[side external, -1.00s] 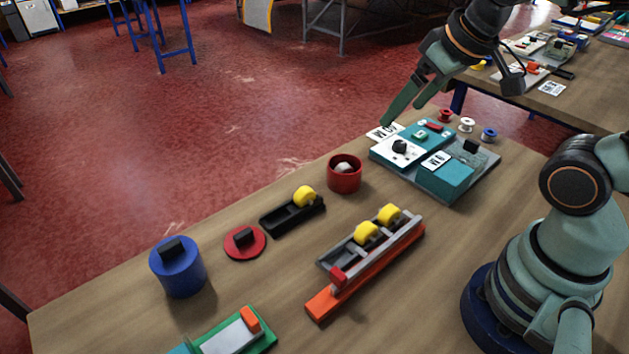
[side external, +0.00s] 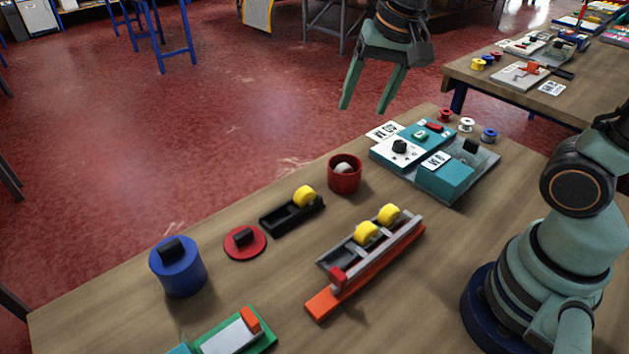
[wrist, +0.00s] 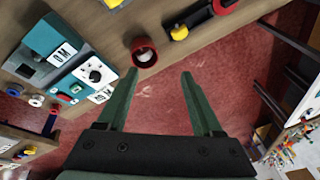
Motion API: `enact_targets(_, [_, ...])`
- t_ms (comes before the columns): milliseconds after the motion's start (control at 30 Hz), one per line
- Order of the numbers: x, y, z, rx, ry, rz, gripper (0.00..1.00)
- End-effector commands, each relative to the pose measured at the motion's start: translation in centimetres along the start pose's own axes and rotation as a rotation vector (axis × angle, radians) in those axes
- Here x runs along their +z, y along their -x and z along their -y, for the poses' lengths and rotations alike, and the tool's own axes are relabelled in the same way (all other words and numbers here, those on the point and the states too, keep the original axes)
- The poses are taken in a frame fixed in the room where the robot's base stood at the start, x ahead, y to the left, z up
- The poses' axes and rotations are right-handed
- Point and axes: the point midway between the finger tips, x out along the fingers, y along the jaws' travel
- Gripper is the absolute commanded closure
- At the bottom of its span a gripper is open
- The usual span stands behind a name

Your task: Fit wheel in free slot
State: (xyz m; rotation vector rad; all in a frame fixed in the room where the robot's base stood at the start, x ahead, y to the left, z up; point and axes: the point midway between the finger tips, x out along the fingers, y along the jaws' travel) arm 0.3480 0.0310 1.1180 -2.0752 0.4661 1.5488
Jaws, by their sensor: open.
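A yellow wheel (side external: 305,196) sits at the far end of a black holder (side external: 279,219); it also shows in the wrist view (wrist: 179,33). A grey rack (side external: 411,228) on an orange base (side external: 333,303) holds two more yellow wheels, one in the middle (side external: 367,232) and one at the far end (side external: 388,214). The rack's near-left slot (side external: 341,259) looks empty. My gripper (side external: 363,109) is open and empty, high above the far edge of the table, apart from all wheels. In the wrist view its fingers (wrist: 160,74) have only red floor between them.
A red cup (side external: 344,178) with a pale round item stands beyond the black holder. A red disc (side external: 244,244), a blue cylinder (side external: 179,269) and a green fixture (side external: 262,340) lie nearer. A teal control box (side external: 446,180) and small spools (side external: 466,125) stand at the back right.

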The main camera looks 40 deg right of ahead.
Motion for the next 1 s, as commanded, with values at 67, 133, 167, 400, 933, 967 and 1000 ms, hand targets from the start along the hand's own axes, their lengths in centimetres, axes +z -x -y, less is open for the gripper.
enact_targets(67, [-0.5, -1.3, 1.5, 0.032, -0.132, 0.041, 0.32])
enact_targets(133, [-0.8, -2.5, 2.7, 0.060, -0.254, 0.066, 0.32])
enact_targets(167, [-0.9, -3.0, 3.2, 0.074, -0.306, 0.076, 0.32])
enact_targets(400, [-1.2, -8.0, 6.7, 0.199, -0.699, 0.121, 0.32])
enact_targets(933, [0.0, -14.7, 7.8, 0.292, -0.950, 0.118, 0.32])
enact_targets(967, [0.1, -15.1, 7.7, 0.292, -0.949, 0.118, 0.32])
enact_targets(1000, [0.3, -15.8, 7.6, 0.292, -0.949, 0.118, 0.32])
